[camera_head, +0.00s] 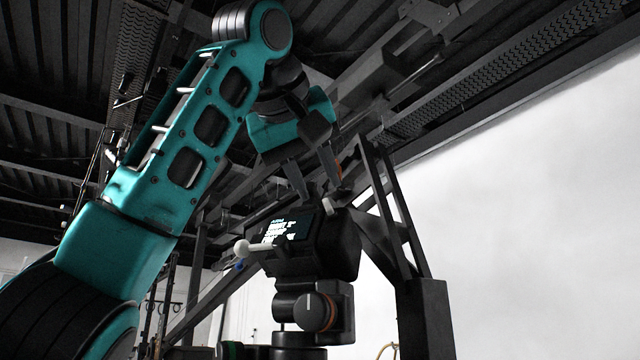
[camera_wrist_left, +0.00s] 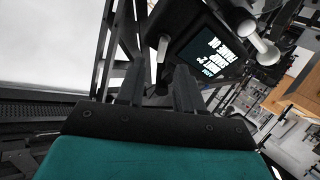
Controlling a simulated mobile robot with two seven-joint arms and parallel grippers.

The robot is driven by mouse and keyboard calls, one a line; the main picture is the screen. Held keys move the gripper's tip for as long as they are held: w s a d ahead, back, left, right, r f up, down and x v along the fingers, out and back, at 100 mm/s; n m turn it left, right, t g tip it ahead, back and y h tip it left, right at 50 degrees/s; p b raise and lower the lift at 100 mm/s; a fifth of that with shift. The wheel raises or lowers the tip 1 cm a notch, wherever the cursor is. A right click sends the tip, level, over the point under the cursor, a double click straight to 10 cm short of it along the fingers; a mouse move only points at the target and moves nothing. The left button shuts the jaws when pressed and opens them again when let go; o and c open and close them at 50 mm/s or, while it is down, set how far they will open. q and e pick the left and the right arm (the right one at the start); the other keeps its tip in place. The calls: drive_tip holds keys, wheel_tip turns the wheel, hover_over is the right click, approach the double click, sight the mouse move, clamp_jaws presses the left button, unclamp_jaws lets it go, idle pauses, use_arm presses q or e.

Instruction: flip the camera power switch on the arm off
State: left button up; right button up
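The black camera unit (camera_head: 340,245) sits on a dark mount, with a lit text screen (camera_head: 288,229) on its face. The screen also shows in the wrist view (camera_wrist_left: 205,55). A small light-grey lever, apparently the power switch (camera_head: 330,207), stands up from the top of the unit. In the wrist view the lever (camera_wrist_left: 162,48) lies beyond the fingertips, roughly between them. My left gripper (camera_head: 316,190) points down just above the unit, its two dark fingers apart and empty. I cannot tell whether a finger touches the lever. My right gripper is not in view.
A white ball-ended handle (camera_head: 243,248) sticks out left of the screen. A round knob (camera_head: 314,311) is on the mount below. A dark lattice frame (camera_head: 385,210) rises close behind on the right. Beams (camera_head: 480,70) run overhead.

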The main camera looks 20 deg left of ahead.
use_arm(q)
drive_tip(key=shift+x, duration=1.35)
drive_tip(key=shift+c, duration=0.4)
clamp_jaws()
